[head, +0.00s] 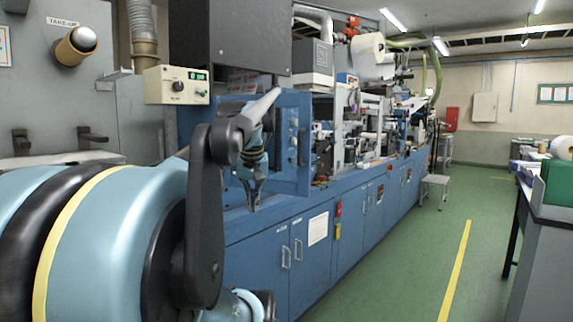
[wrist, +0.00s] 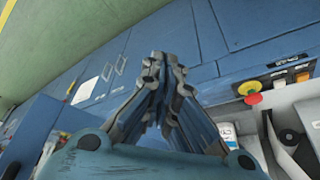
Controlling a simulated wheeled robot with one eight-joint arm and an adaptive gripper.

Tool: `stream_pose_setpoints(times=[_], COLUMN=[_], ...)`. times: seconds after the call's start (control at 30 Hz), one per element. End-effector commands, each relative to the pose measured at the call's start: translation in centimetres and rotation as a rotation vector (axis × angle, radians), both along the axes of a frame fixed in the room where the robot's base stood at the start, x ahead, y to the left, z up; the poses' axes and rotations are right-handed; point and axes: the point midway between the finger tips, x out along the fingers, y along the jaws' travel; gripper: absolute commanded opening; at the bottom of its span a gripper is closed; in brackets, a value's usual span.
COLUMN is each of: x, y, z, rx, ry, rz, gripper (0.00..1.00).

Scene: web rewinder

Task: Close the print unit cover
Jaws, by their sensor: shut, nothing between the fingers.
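A large dark grey panel (head: 230,42) hangs high over the near print unit in the head view; it looks like the print unit cover, raised, but I cannot be sure. Below it is a blue machine frame (head: 292,100) with an open front. My gripper (head: 254,203) is in front of this frame, well below the panel, fingers pointing down. My arm hides part of the unit. In the wrist view my gripper (wrist: 162,62) has its fingertips together, empty, over blue cabinet fronts (wrist: 185,32). The panel is not recognisable in the wrist view.
A control box (head: 176,85) sits left of the unit. A red stop button (wrist: 252,99) and switches (wrist: 291,66) are at the right in the wrist view. The green floor (head: 400,260) is clear between the machine and a table (head: 545,230) at right.

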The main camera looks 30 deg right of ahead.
Motion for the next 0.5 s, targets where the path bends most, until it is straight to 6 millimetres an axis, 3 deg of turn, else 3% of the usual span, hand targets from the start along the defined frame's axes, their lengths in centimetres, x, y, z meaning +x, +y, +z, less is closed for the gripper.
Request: stream_pose_setpoints(times=[0.03,0.3,0.5], x=[-0.2,-2.4,-4.3], y=[-1.2,-6.4,-8.6], z=[2.0,11.8,16.7], rx=[-0.005,-0.038,-0.059], ry=[-0.010,-0.060,-0.085], rz=[-0.040,-0.211,-0.302], gripper=[0.00,0.00,0.00])
